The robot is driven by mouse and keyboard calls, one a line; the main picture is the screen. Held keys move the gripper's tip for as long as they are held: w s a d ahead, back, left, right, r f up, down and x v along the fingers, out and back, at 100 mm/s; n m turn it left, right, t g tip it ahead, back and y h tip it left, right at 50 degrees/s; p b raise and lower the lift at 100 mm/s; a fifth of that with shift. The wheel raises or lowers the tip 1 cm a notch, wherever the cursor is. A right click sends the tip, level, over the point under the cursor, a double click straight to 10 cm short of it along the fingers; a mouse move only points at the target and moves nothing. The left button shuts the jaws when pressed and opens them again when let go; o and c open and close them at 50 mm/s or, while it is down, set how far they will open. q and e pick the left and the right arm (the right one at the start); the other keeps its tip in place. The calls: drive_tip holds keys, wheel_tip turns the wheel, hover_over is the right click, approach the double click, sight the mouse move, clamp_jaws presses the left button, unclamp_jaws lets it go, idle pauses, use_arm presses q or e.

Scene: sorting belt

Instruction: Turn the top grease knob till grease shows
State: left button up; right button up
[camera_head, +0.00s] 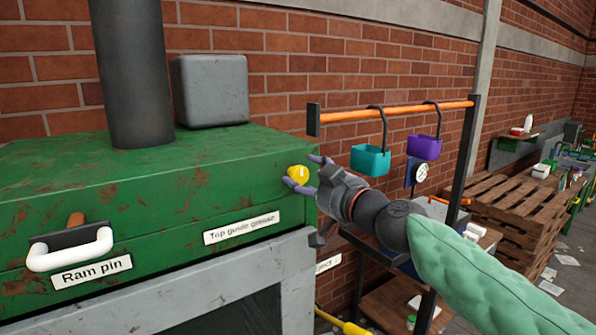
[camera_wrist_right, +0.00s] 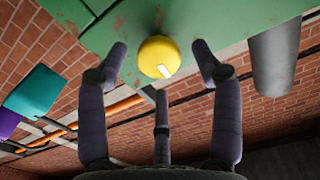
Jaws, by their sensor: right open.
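The top grease knob (camera_head: 298,174) is yellow and sits on the right side face of the green machine top (camera_head: 140,190), near the "Top guide grease" label (camera_head: 240,229). In the right wrist view the knob (camera_wrist_right: 158,57) is round with a short white mark on it. My right gripper (camera_head: 306,171) is open at the knob, its purple fingers spread on either side. In the right wrist view the fingertips (camera_wrist_right: 160,62) stand apart from the knob with gaps. No grease is visible. My left gripper is not in view.
A white handle (camera_head: 70,252) labelled "Ram pin" is on the machine's front. A teal bin (camera_head: 370,161) and a purple bin (camera_head: 424,147) hang from an orange rail (camera_head: 400,110) behind my right arm. Wooden pallets (camera_head: 530,205) stand farther right.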

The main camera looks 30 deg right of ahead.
sight(301, 175)
drive_tip(key=shift+w+a, duration=0.15)
drive_tip(key=shift+w, duration=1.45)
drive_tip(key=shift+s+r, duration=0.1)
drive_tip(key=shift+s, duration=0.05)
drive_tip(key=c, duration=1.1)
